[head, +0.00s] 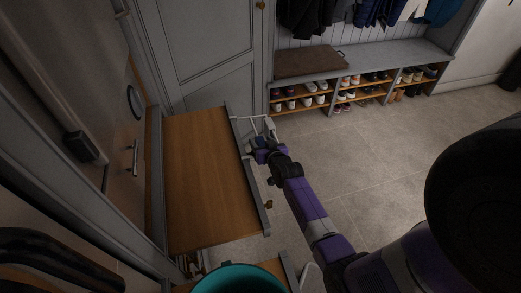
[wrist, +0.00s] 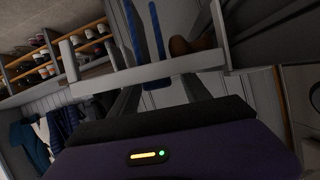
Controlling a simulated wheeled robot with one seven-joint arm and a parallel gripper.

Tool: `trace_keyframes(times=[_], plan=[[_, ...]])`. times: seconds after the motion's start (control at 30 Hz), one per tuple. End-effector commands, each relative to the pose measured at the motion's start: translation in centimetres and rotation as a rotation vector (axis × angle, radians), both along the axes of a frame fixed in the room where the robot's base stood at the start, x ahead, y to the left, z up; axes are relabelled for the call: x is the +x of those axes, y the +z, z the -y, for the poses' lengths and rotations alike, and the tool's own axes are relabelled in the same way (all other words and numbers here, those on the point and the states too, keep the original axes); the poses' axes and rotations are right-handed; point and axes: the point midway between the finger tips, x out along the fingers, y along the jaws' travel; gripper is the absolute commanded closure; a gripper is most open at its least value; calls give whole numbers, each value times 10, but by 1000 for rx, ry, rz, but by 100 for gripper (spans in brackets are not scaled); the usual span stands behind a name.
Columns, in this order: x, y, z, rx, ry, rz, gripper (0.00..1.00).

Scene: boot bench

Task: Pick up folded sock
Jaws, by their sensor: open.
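I cannot make out a folded sock for certain in either view. My gripper (head: 264,121) is in the head view, beside the far right corner of a wood-surfaced drawer or cabinet (head: 208,175). Its pale fingers are apart. In the wrist view the two light fingers of my gripper (wrist: 145,40) stand wide apart, joined by a pale crossbar. Blue stripes on a pale ground show between the fingers; I cannot tell what they belong to. A brown rounded thing (wrist: 192,43) shows by the right finger, not clear enough to name.
The wood surface looks bare, with a brass knob (head: 268,204) on its grey right edge. A teal bin (head: 238,281) stands at the bottom. The tiled floor (head: 370,150) is clear.

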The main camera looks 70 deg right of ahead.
Motion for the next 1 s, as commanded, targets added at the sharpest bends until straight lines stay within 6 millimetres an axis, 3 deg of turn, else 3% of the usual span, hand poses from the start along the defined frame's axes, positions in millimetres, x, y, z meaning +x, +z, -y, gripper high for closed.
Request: trace_keyframes(times=[0.17, 0.2, 0.47, 0.77, 1.0], plan=[[0, 0, 0, -1, 0, -1, 45], [0, 0, 0, 0, 0, 0, 48], [0, 0, 0, -1, 0, -1, 100], [0, 1, 0, -1, 0, -1, 100], [-1, 17, 1, -2, 1, 1, 100]])
